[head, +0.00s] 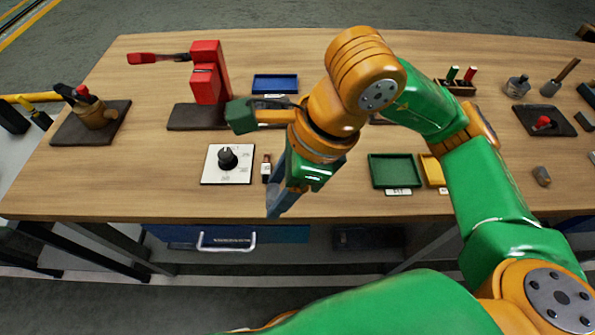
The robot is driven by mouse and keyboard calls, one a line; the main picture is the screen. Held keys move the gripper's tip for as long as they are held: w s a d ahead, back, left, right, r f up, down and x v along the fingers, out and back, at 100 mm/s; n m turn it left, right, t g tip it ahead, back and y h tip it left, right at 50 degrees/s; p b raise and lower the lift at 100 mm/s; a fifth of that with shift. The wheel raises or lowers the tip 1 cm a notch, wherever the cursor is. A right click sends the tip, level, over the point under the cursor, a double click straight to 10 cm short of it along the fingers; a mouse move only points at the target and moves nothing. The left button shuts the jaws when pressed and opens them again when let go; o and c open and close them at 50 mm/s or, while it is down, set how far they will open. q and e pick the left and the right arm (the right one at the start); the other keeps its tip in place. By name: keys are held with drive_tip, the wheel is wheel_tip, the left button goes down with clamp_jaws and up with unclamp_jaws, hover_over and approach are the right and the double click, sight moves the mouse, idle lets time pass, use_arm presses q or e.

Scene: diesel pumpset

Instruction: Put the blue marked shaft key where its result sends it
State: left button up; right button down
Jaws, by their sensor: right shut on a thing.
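My right gripper (276,206) reaches in from the right over the table's front edge, pointing down, just right of the dial plate. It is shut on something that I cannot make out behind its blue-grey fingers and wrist. I cannot pick out the blue marked shaft key. The dial plate (213,174) is white with a black knob (228,158). A red press-like device (207,75) with a lever stands on a dark base behind it. A blue tray (275,83) lies at the back; green (395,172) and yellow (433,170) trays lie to the right. My left gripper is out of view.
A small dark item with a pale label (266,168) is beside the dial plate. A brown pot with tools (95,113) stands on a dark mat at left. A dark mat (533,113) with a red-topped item lies at right. My right arm hides the table's middle.

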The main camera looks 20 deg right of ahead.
drive_tip(key=shift+s+a+r, duration=0.4)
drive_tip(key=shift+s+a, duration=0.15)
drive_tip(key=shift+s, duration=0.15)
drive_tip(key=w+d+f+n+g+h, duration=0.1)
drive_tip(key=d+f+n+g+h, duration=0.1)
drive_tip(key=d+n, duration=0.4)
drive_tip(key=w+d+f+n+g+h, duration=0.2)
drive_tip(key=d+n, duration=0.4)
drive_tip(key=n, duration=0.9)
drive_tip(key=shift+d+f+g, duration=0.15)
drive_tip(key=shift+f+g, duration=0.75)
